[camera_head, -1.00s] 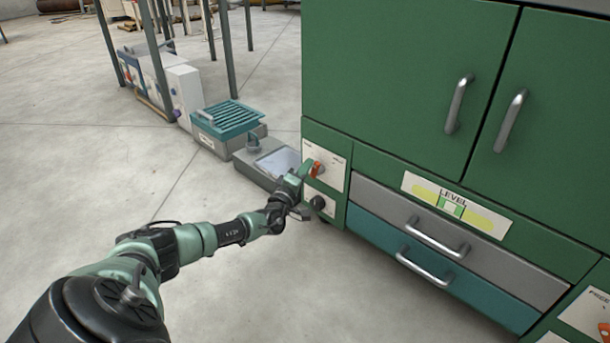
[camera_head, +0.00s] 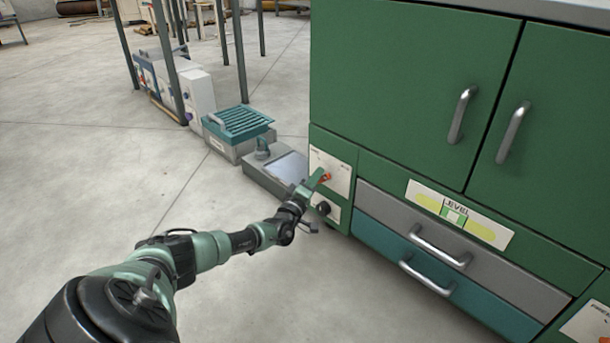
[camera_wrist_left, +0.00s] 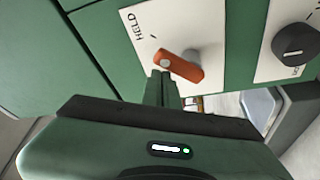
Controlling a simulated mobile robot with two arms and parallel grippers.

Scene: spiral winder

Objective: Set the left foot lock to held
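The left foot lock is a small orange lever (camera_wrist_left: 180,66) on a white plate (camera_wrist_left: 135,18). The word HELD and a tick mark show on the plate at the lever's upper left in the left wrist view. The lever lies slanted, its left end below the tick. In the head view the lever (camera_head: 326,177) is mostly hidden by my left gripper (camera_head: 321,174). In the wrist view the left gripper's fingertips (camera_wrist_left: 162,78) are close together just below the lever's left end. I cannot tell if they touch it. My right gripper is not in view.
A black knob (camera_wrist_left: 295,44) sits on another white plate beside the lever; it also shows in the head view (camera_head: 323,208). Drawers with metal handles (camera_head: 440,246) and a LEVEL label (camera_head: 460,212) are to the right. Grey floor unit (camera_head: 262,178) stands behind the gripper.

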